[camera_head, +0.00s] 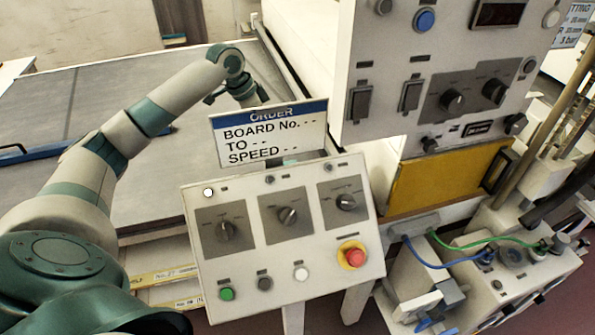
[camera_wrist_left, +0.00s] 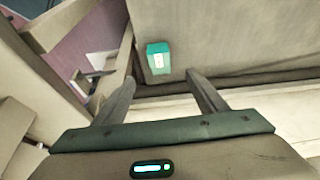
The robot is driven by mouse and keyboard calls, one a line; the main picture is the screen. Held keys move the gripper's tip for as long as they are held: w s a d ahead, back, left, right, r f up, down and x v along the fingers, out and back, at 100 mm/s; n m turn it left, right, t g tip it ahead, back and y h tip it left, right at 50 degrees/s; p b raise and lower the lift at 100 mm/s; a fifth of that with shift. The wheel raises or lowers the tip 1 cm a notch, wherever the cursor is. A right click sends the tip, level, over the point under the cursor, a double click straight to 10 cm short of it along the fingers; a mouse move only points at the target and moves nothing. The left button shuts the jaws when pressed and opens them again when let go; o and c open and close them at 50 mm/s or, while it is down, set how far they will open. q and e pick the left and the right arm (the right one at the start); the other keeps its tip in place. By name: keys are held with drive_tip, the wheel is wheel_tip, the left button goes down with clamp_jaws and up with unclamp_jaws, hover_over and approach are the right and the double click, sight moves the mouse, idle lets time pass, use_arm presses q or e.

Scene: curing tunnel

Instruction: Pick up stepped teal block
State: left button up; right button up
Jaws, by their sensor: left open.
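The stepped teal block (camera_wrist_left: 158,60) stands near the edge of a grey surface in the left wrist view, with a pale label on its face. My left gripper (camera_wrist_left: 160,79) is open and empty, and the block shows just beyond and between its fingertips, apart from them. In the head view my left arm reaches over the grey table, and its hand is partly hidden behind the order sign (camera_head: 268,133). A small teal patch (camera_head: 290,162) shows below the sign and may be the block, mostly hidden. My right gripper is not in view.
A control panel (camera_head: 283,238) with knobs and a red stop button stands in front of the table (camera_head: 75,95). A tall white machine (camera_head: 430,95) with a yellow panel (camera_head: 447,178) is at right. A blue bar (camera_head: 45,152) lies on the table at left.

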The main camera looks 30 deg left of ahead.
use_arm(q)
drive_tip(key=p+x, duration=0.4)
drive_tip(key=x, duration=0.6)
drive_tip(key=shift+d+f, duration=0.1)
drive_tip(key=shift+f, duration=0.1)
drive_tip(key=shift+w+f+p, duration=0.15)
drive_tip(key=shift+f+p, duration=0.1)
drive_tip(key=shift+p, duration=0.05)
drive_tip(key=shift+f, duration=0.15)
drive_tip(key=shift+d, duration=0.1)
drive_tip(key=shift+w+d+f+p, duration=0.4)
drive_tip(key=shift+w+d+p, duration=0.05)
drive_tip(key=shift+p, duration=0.45)
drive_tip(key=p+x, duration=0.1)
drive_tip(key=x, duration=0.1)
drive_tip(key=shift+w+d+f, duration=0.25)
drive_tip(key=shift+w, duration=0.05)
drive_tip(key=shift+w+f+p, duration=0.1)
drive_tip(key=shift+f+p, duration=0.25)
drive_tip(key=shift+f, duration=0.2)
